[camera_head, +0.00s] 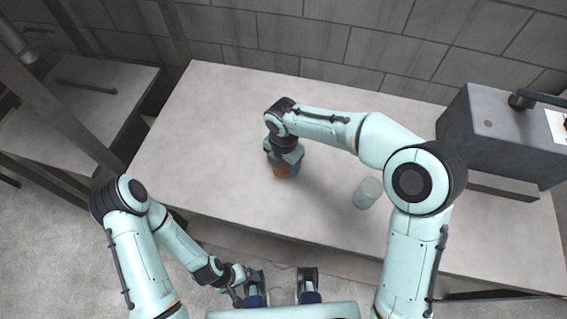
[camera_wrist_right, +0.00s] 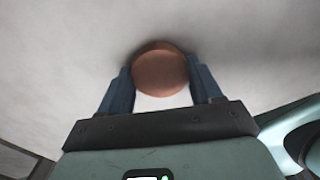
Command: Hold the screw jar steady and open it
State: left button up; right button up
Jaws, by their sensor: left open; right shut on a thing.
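A terracotta-brown round thing (camera_head: 281,170), which looks like the screw jar or its lid, is at the middle of the table. In the right wrist view its round brown face (camera_wrist_right: 160,72) sits between the two blue fingers. My right gripper (camera_head: 284,162) reaches down over it and is shut on it, hiding most of it in the head view. My left gripper (camera_head: 238,290) is open, low in front of the table and away from the brown thing. Its fingers are small and partly hidden.
A pale translucent cylinder (camera_head: 367,193) stands on the grey table (camera_head: 215,130), right of the brown thing. A dark grey box-like unit (camera_head: 500,135) stands at the right end. The table's left side is clear. A lower side table (camera_head: 75,105) is at the far left.

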aim_at(283, 166)
jog(key=shift+f, duration=0.2)
jog(key=shift+f, duration=0.15)
jog(key=o, duration=1.2)
notch_tip(283, 166, up, 12)
jog(key=shift+r+p, duration=0.2)
jog(key=shift+p, duration=0.7)
jog(key=shift+s, duration=0.1)
